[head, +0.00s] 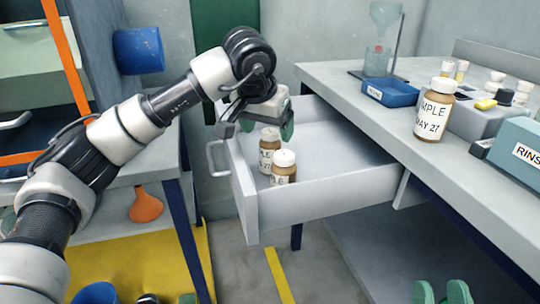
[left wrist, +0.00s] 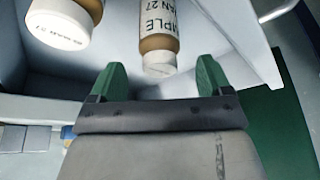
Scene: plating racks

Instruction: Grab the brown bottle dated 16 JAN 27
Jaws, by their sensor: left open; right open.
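Two brown bottles with white caps and white labels stand in the open drawer, a rear one (head: 267,155) and a front one (head: 284,170). Their dates are only partly readable in the head view. My left gripper (head: 268,128) is open above the drawer, close to the rear bottle. In the left wrist view, one bottle (left wrist: 158,42) shows "AN 27"; its cap is near the gap between the open green fingers (left wrist: 162,72). Another bottle (left wrist: 62,22) is at upper left, its date unreadable. A third brown bottle (head: 434,110), on the counter, reads "AY 27". My right gripper (head: 441,294) is open at the bottom right.
The grey drawer (head: 320,203) sticks out from under the counter (head: 345,82). On the counter are a blue tray (head: 390,93), a funnel stand, small vials and a "RINS" box (head: 515,150).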

